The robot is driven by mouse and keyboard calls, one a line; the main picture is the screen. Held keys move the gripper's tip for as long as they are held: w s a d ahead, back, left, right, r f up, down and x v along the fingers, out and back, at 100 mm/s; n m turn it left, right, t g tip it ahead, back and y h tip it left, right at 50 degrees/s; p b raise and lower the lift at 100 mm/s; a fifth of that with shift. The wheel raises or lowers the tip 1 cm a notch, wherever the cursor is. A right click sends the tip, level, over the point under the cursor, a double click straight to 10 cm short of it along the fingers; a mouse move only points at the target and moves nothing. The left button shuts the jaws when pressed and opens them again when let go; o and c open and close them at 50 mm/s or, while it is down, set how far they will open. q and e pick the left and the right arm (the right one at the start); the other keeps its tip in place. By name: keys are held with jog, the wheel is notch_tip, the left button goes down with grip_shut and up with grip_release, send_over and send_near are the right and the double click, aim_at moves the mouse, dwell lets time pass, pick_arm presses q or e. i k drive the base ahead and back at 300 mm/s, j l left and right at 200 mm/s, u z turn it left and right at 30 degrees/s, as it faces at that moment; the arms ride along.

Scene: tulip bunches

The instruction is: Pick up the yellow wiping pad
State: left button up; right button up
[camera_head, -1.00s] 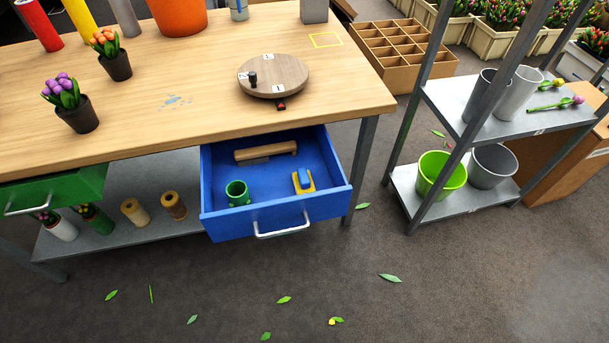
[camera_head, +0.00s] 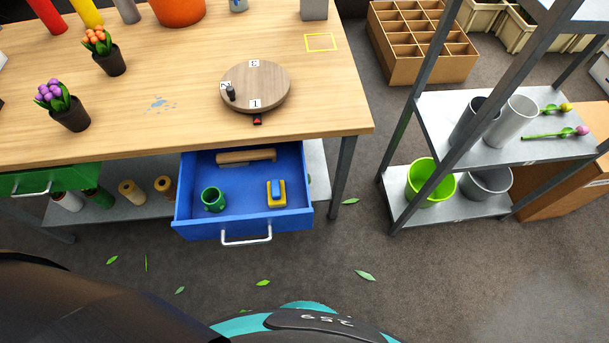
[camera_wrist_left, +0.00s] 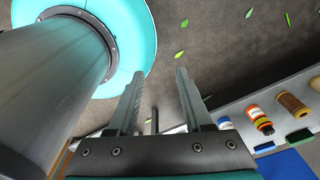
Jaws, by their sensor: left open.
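The yellow wiping pad (camera_head: 276,200) with a blue grip on top lies in the right part of the open blue drawer (camera_head: 300,222) in the head view. My left gripper (camera_wrist_left: 158,75) shows in the left wrist view with its two fingers apart and nothing between them. It is over the floor beside my base, away from the pad. A corner of something blue shows at the lower right of that view; the pad does not show there. My right gripper is in neither current view.
The drawer also holds a green cup (camera_head: 213,199) and a wooden-handled tool (camera_head: 245,157). The wooden tabletop (camera_head: 330,110) overhangs its back. A green drawer (camera_head: 60,180) is at left. A metal shelf (camera_head: 425,150) stands at right. Leaves lie on the open floor.

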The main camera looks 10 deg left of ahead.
aim_at(275, 188)
jog(key=i+l+u, duration=0.15)
jog(key=l+u, duration=0.15)
jog(key=i+l+u, duration=0.1)
jog(key=l+u, duration=0.2)
jog(key=i+l+u, duration=0.1)
jog(key=l+u, duration=0.2)
jog(key=u, duration=0.3)
